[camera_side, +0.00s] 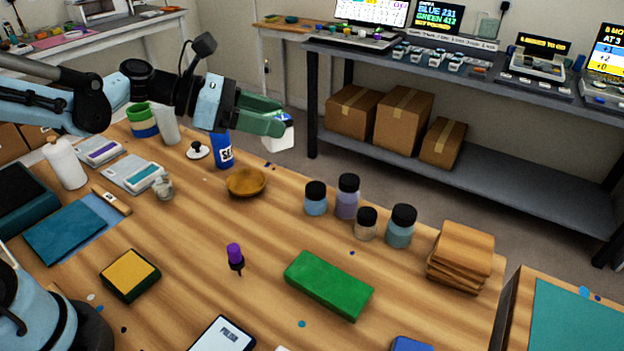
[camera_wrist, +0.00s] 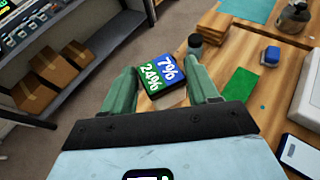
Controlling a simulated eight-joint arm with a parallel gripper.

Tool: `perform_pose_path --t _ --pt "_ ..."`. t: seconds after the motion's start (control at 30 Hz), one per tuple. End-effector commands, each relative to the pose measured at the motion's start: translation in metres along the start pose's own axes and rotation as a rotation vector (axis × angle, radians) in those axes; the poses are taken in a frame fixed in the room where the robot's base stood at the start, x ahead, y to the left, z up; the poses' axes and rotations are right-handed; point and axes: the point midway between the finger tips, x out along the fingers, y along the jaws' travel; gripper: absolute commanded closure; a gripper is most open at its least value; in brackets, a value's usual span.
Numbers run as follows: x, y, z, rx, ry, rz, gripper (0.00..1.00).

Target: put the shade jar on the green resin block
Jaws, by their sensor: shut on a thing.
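My gripper (camera_side: 272,122) is raised at the back of the wooden table in the side view. In the wrist view its green fingers (camera_wrist: 164,84) are shut on a small squarish thing with a white side, which I take to be the shade jar (camera_wrist: 158,73). Its top is half green, half blue, marked 24% and 7%. The side view shows only part of this jar (camera_side: 281,135) past the fingertips. The green resin block (camera_side: 329,285) lies flat on the table, its top bare, well apart from my gripper. It also shows in the wrist view (camera_wrist: 239,85), right of the held jar.
Several black-capped jars (camera_side: 347,196) stand behind the green block. A brown bowl (camera_side: 246,182), a blue bottle (camera_side: 222,150) and a purple-topped dropper (camera_side: 235,256) also stand on the table. The wood around the block is mostly clear.

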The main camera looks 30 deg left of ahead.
Motion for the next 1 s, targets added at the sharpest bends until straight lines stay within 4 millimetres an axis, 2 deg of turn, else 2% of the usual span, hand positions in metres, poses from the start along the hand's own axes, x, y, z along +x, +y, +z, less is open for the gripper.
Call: perform_pose_path --t 0.03,0.2,0.4,0.5,0.8,1.0 --pt "0.012 -0.024 0.005 0.034 -0.001 -0.086 0.73" --pt "0.035 -0.104 0.017 0.154 -0.001 -0.373 0.73" --pt "0.04 -0.189 0.023 0.28 -0.001 -0.68 0.73" --pt "0.037 -0.22 0.024 0.328 -0.001 -0.794 0.73" --pt "0.023 -0.278 0.022 0.424 -0.001 -1.027 0.74" --pt "0.032 -0.274 0.003 0.418 -0.001 -1.013 0.74"
